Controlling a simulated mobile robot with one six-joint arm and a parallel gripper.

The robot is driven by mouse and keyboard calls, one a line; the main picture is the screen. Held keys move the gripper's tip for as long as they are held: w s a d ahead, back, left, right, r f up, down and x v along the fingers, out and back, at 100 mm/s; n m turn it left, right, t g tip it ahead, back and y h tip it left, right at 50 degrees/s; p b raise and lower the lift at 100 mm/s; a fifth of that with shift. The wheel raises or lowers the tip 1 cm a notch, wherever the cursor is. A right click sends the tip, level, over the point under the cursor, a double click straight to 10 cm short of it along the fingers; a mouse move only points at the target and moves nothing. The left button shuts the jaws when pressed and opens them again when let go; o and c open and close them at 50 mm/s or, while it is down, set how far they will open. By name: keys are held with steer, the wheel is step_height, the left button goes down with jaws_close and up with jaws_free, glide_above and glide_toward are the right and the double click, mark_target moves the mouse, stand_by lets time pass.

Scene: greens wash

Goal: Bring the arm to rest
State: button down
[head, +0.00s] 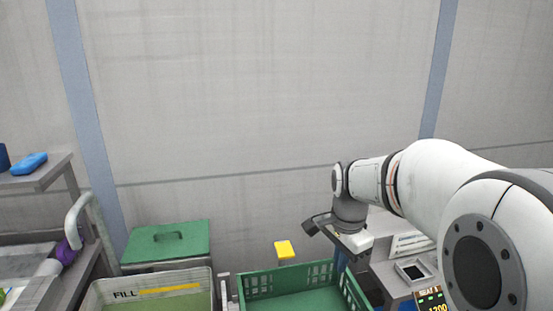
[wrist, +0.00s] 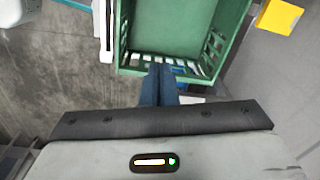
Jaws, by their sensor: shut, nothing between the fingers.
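My arm reaches in from the right in the head view, bent at the wrist so that the gripper points down. My gripper shows in the wrist view (wrist: 159,68) as two blue fingers pressed together, with nothing between them. In the head view its fingers are partly hidden behind the crate's right side. In the wrist view the fingertips overlap the near wall of the green crate (wrist: 176,18); I cannot tell the height between them. The same crate shows in the head view (head: 306,303) at the bottom, and its inside looks empty.
A tub marked FILL (head: 201,292) holds greenish water left of the crate. A green lidded box (head: 168,240) stands behind it. A yellow block (head: 285,249) is behind the crate. A scale display (head: 431,297) is at right. A shelf (head: 40,172) with a blue item is at far left.

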steer(key=s+a+n+t, duration=0.1)
steer(key=s+n+t, duration=0.1)
steer(key=s+n, duration=1)
steer(key=s, duration=0.4)
steer(key=shift+n+t, duration=0.3)
steer(key=shift+n, duration=0.1)
steer(key=c, duration=2.2)
jaws_free()
